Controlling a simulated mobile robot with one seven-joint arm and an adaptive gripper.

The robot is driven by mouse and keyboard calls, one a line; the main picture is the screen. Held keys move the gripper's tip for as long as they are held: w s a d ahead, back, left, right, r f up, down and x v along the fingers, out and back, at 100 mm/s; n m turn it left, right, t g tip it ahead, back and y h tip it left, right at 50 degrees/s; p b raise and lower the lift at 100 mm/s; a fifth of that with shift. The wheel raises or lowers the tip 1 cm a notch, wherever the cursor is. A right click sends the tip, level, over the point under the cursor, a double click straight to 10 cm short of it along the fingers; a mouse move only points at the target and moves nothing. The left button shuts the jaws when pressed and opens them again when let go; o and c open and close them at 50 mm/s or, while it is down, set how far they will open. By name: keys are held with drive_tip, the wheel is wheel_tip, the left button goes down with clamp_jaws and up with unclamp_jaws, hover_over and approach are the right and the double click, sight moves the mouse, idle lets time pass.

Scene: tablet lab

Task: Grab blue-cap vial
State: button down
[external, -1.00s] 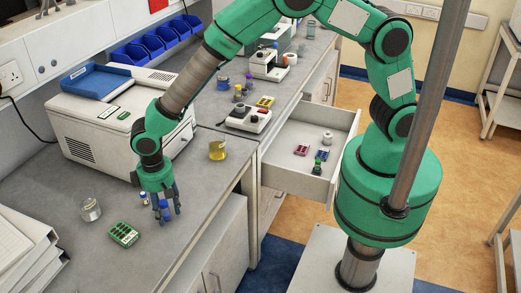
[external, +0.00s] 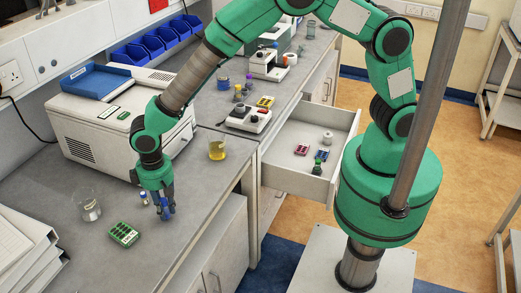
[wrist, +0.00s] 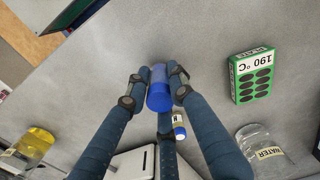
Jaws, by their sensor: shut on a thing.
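My gripper (external: 166,212) has three dark blue fingers and is low over the near bench. In the wrist view its fingers are shut around a bright blue cylinder (wrist: 159,88), which fingers flank on both sides. The blue cylinder also shows between the fingers in the external view (external: 165,202). I cannot tell if it is the cap of a vial or a wholly blue piece. A small labelled vial with a blue cap (wrist: 179,126) stands just beside the fingers. That small vial is left of the gripper in the external view (external: 144,199).
A green plate marked 190 °C (wrist: 254,77) lies close by on the bench. A glass beaker marked water (wrist: 264,146) and a beaker of yellow liquid (external: 217,148) stand on either side. A white machine (external: 115,135) is behind the gripper. An open drawer (external: 325,190) juts out at right.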

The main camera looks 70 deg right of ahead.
sight(165, 199)
drive_tip(key=shift+r, duration=0.55)
wheel_tip(165, 199, up, 2)
drive_tip(key=shift+s, duration=0.1)
drive_tip(key=s+d+r+p, duration=0.1)
drive_tip(key=s+d, duration=0.8)
drive_tip(key=s, duration=0.4)
drive_tip(key=shift+r, duration=0.1)
